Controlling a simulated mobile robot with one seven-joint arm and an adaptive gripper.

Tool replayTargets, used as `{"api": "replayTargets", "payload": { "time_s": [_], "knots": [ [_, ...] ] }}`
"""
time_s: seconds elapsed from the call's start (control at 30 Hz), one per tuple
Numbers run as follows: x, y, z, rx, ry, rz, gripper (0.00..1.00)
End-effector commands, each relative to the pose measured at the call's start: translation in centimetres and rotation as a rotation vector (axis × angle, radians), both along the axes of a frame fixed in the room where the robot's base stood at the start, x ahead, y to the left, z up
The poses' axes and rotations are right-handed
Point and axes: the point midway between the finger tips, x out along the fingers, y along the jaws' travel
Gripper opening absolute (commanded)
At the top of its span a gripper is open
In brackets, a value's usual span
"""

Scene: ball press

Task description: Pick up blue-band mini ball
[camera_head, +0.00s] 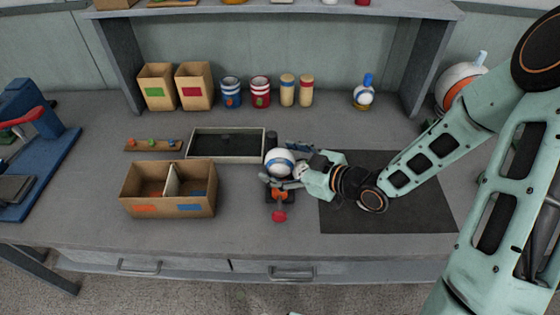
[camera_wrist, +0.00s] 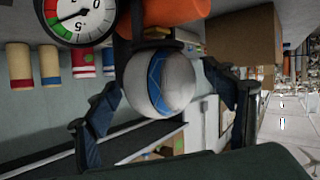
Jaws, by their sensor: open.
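The blue-band mini ball (camera_head: 279,161) is white with a blue stripe. It sits at the small press (camera_head: 280,195) with orange and red parts, near the middle of the counter. In the wrist view the ball (camera_wrist: 165,82) is large and central. My gripper (camera_head: 284,179) is at the ball from the front right, and its fingers are spread. In the wrist view my gripper (camera_wrist: 162,88) has one dark finger on each side of the ball, with visible space beside it. Whether either finger touches the ball is unclear.
A divided cardboard box (camera_head: 130,190) and a shallow tray (camera_head: 196,147) lie left of the press. A dark mat (camera_head: 400,215) is under my arm. Jars (camera_head: 231,92) and bins (camera_head: 157,88) line the back. A round gauge (camera_wrist: 80,14) stands close by.

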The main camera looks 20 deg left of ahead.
Motion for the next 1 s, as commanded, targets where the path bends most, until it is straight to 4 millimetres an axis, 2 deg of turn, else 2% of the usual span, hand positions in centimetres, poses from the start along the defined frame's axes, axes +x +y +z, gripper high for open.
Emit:
{"api": "replayTargets", "payload": {
  "time_s": [0.07, 0.43, 0.77, 1.0],
  "knots": [
    [-0.01, -0.03, 0.01, 0.0, 0.0, 0.0, 0.72],
    [-0.02, -0.05, 0.01, 0.0, 0.0, 0.0, 0.32],
    [0.04, 0.02, 0.14, 0.0, -0.001, 0.0, 0.32],
    [0.46, 0.57, 0.97, 0.0, -0.002, 0.0, 0.32]
  ]
}}
